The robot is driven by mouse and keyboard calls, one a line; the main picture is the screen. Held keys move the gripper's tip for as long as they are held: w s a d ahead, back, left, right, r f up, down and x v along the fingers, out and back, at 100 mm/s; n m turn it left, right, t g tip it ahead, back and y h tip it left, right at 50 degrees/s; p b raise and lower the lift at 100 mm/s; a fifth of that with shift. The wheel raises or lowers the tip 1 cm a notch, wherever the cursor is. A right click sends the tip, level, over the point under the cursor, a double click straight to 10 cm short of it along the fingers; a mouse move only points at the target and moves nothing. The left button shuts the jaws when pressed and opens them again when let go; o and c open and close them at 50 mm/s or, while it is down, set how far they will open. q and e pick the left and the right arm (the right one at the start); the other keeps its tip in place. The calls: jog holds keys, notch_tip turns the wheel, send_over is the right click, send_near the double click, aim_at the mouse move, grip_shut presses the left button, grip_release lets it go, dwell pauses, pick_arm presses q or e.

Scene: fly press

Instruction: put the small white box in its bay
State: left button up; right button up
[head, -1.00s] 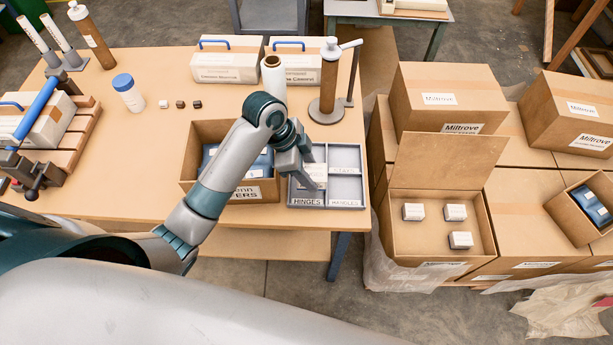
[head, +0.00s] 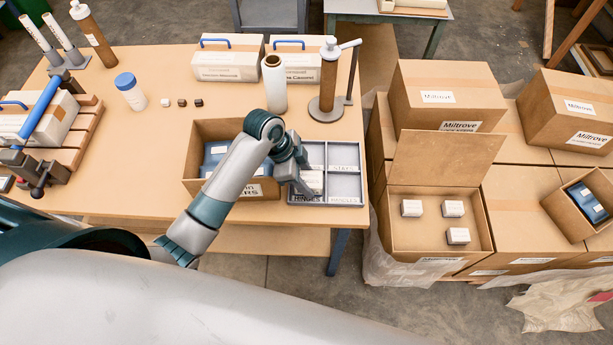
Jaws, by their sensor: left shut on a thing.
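My left gripper (head: 304,187) is shut on a small white box (head: 313,182), which shows partly behind the fingers. The box is at the front left compartment of the grey divided tray (head: 345,187), above the label HINGES. I cannot tell whether it touches the tray floor. The front right compartment is labelled HANDLES and the back right one STAYS; both look empty. My arm partly covers the tray's left side. My right gripper is not in view.
An open cardboard box (head: 205,130) with blue packs stands left of the tray. A dispenser stand (head: 326,108) and a white bottle (head: 274,85) stand behind it. To the right, an open carton (head: 438,240) holds several small white boxes.

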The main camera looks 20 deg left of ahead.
pick_arm(q)
jog(key=shift+f, duration=0.2)
jog(key=o, duration=1)
jog(key=shift+r, duration=0.2)
jog(key=shift+a+r, duration=0.15)
jog(key=shift+r, duration=0.05)
jog(key=b+v, duration=0.4)
jog(key=v, duration=0.7)
jog(key=shift+r, duration=0.3)
jog(key=shift+a, duration=0.1)
